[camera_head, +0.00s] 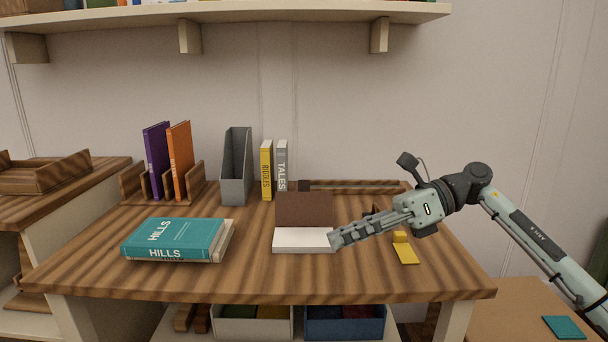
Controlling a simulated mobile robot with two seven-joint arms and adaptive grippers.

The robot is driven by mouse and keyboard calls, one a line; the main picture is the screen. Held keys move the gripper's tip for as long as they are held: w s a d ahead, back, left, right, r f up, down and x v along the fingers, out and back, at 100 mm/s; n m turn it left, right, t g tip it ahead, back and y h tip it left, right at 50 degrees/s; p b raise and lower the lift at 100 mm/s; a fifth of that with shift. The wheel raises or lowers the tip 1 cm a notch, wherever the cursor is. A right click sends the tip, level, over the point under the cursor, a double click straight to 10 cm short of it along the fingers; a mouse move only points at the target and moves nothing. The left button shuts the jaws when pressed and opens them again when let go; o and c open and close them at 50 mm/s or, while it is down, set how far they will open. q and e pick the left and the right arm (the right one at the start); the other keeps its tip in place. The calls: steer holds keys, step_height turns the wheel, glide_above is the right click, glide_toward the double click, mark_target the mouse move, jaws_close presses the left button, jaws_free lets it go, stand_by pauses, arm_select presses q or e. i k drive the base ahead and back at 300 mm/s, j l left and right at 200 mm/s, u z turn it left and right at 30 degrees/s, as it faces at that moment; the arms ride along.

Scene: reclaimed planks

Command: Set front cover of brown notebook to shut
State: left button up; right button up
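The brown notebook lies on the wooden desk with its white pages (302,240) facing up. Its brown front cover (304,209) stands raised at the far side of the pages, opened away from me. My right gripper (336,238) reaches in from the right, with its fingertips at the right edge of the pages, in front of the cover's lower right corner. Its fingers look closed together, with nothing seen between them. I cannot tell whether it touches the notebook. My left gripper is not in view.
A rack with purple and orange books (179,160), a grey file holder (236,168) and two upright books (266,170) stand behind. A yellow object (406,253) lies right of the notebook. The front desk strip is clear.

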mark_target(302, 207)
steer(key=i, duration=1.05)
